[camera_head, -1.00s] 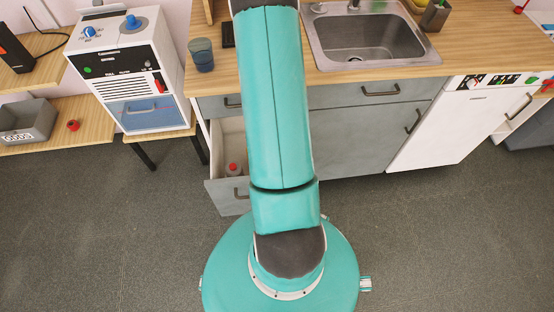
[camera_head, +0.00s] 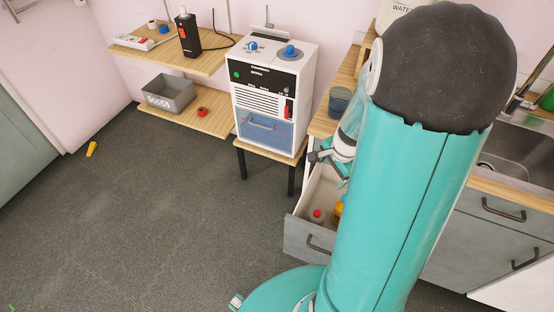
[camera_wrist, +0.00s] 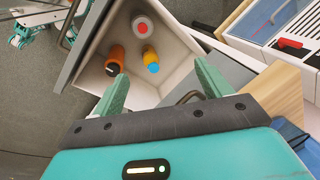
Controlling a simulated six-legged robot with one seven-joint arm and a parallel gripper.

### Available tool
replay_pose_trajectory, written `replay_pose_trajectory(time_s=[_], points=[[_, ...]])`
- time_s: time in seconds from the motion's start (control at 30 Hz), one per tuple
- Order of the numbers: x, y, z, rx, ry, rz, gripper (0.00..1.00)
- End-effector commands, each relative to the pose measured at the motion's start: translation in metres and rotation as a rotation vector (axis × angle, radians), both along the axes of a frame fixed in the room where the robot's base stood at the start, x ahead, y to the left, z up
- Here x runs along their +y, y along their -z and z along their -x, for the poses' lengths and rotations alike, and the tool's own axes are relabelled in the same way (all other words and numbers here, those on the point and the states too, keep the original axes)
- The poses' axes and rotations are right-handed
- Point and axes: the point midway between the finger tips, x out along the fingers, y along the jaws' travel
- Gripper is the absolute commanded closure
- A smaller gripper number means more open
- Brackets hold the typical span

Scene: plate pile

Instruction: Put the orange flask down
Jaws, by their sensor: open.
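The orange flask (camera_wrist: 115,60), with a dark cap, stands in the open drawer (camera_wrist: 172,80) in the wrist view. A white flask with a red cap (camera_wrist: 142,26) and a yellow flask with a blue cap (camera_wrist: 151,60) stand beside it. In the head view the gripper is mostly hidden by my arm. The drawer (camera_head: 302,238) there shows the red-capped flask (camera_head: 317,215) and part of a yellow-orange one.
A white cabinet machine (camera_head: 272,95) with a blue front stands on a stool left of the drawer. Wooden shelves hold a grey bin (camera_head: 168,92) and a red object (camera_head: 201,112). A blue cup (camera_head: 340,98) stands on the counter. A yellow object (camera_head: 91,149) lies on open floor.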

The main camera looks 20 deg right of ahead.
Motion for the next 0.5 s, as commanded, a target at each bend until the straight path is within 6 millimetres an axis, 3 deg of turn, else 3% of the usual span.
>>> replay_pose_trajectory(time_s=[0.03,0.23,0.5], points=[[0.016,-0.023,-0.008,-0.028,-0.092,0.021,0.23],[0.08,-0.097,-0.013,-0.096,-0.464,0.112,0.23],[0.158,-0.179,0.017,-0.173,-0.937,0.275,0.23]])
